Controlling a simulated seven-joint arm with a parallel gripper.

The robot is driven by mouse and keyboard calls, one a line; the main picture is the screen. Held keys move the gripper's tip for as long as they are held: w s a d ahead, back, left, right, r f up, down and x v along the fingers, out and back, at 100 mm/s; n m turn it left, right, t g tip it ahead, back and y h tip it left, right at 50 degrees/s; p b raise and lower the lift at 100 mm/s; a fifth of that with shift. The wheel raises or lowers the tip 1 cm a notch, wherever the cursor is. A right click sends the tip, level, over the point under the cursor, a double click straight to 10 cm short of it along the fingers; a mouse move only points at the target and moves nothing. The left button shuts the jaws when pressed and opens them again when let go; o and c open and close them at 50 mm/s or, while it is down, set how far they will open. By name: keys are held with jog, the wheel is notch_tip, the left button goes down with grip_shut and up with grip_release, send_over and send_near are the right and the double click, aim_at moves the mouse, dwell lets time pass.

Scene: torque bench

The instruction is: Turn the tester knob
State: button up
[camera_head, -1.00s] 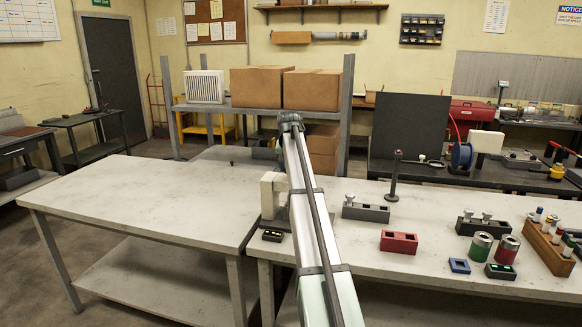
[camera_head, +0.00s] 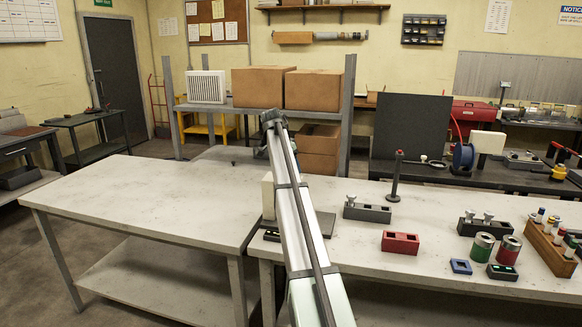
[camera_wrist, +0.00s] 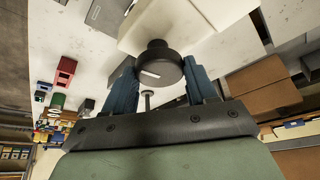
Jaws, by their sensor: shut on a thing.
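The tester is a cream block (camera_head: 267,195) on a dark base, standing on the bench partly behind my arm; its body also shows at the top of the wrist view (camera_wrist: 195,25). The tester knob (camera_wrist: 158,60) is round and dark, with a short white mark on its face. My gripper (camera_wrist: 160,78) has its two blue fingers on either side of the knob and is shut on it. In the head view my arm hides the knob and the fingers.
Right of the tester are a dark block with a silver piece (camera_head: 367,212), a red block (camera_head: 400,242) and an upright dark post (camera_head: 395,175). Green (camera_head: 482,248) and red (camera_head: 508,250) cans stand farther right. The left table (camera_head: 140,200) is mostly clear.

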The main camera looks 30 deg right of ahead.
jog(key=shift+m, duration=0.7)
jog(key=o, duration=1.1)
jog(key=shift+c, duration=0.2)
jog(key=v, duration=1.3)
jog(key=shift+w+r, duration=0.25)
jog(key=shift+r, duration=0.15)
jog(key=shift+a, duration=0.1)
